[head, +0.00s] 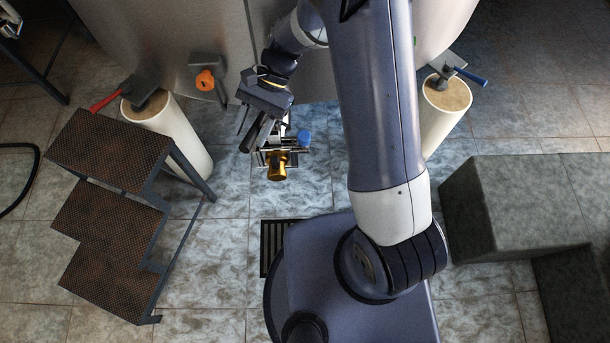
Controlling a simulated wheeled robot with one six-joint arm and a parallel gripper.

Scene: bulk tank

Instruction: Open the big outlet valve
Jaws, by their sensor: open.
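The steel tank (170,35) fills the top of the head view. Below its front wall is an outlet fitting (285,150) with metal parts, a yellow handle or cap (277,166) and a smaller blue knob (304,139). I cannot tell which part is the big outlet valve's handle. My gripper (248,138) is open and empty, just left of the fitting, fingers pointing down. It appears apart from the yellow part. My wrist and arm hide some of the fitting and tank wall.
An orange knob (205,80) sits on a grey plate on the tank's left. A red lever (105,101) and a blue lever (471,76) stand by white legs. Rusty steps (110,205) are at left, grey blocks (520,205) at right. A floor grate (275,243) lies below.

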